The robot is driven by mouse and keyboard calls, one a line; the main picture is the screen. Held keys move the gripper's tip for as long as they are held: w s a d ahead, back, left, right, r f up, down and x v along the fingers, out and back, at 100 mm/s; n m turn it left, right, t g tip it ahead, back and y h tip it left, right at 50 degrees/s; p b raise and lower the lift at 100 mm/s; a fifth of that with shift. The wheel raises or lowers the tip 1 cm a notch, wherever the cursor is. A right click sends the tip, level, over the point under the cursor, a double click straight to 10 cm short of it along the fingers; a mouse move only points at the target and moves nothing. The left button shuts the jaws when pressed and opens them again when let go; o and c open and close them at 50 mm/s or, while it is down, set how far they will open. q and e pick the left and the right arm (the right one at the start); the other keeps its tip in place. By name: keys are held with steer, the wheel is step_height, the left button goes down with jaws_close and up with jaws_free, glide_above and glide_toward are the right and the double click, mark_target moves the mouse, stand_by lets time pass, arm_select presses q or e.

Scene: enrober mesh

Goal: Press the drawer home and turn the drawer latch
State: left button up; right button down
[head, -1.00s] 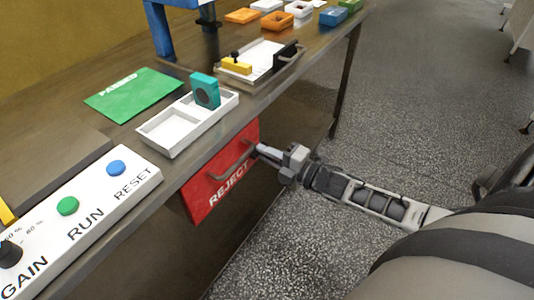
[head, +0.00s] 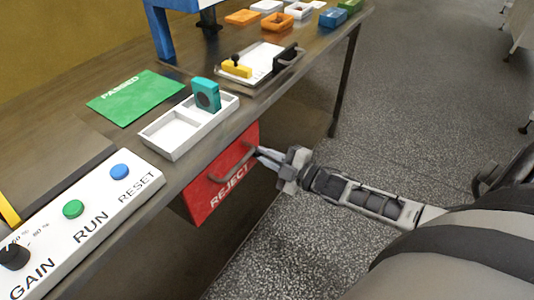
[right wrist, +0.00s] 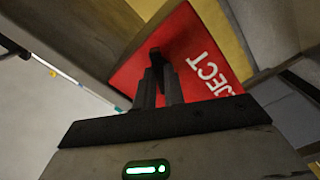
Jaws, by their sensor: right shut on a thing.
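The red drawer front marked REJECT (head: 205,200) hangs under the table's front edge, with a grey bar handle (head: 228,168) across it. The front also shows in the right wrist view (right wrist: 190,45). My right gripper (head: 260,153) is at the right end of the handle, shut on it. In the right wrist view its fingers (right wrist: 158,85) point at the red front, with the dark handle end between them. How far the drawer stands out is hard to tell. I cannot make out a drawer latch for certain. My left gripper is not in view.
On the table are a white panel with GAIN, RUN and RESET controls (head: 105,207), a white divided tray (head: 163,151) with a teal block (head: 207,95), a green PASSED mat (head: 135,98), and a metal tray (head: 283,64) with a yellow piece (head: 237,68).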

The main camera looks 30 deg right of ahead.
steer(key=m+p, duration=0.1)
steer(key=m, duration=1.1)
steer(key=shift+p, duration=0.3)
stand_by(0.4)
steer(key=c, duration=1.5)
jaws_free()
steer(key=v, duration=1.6)
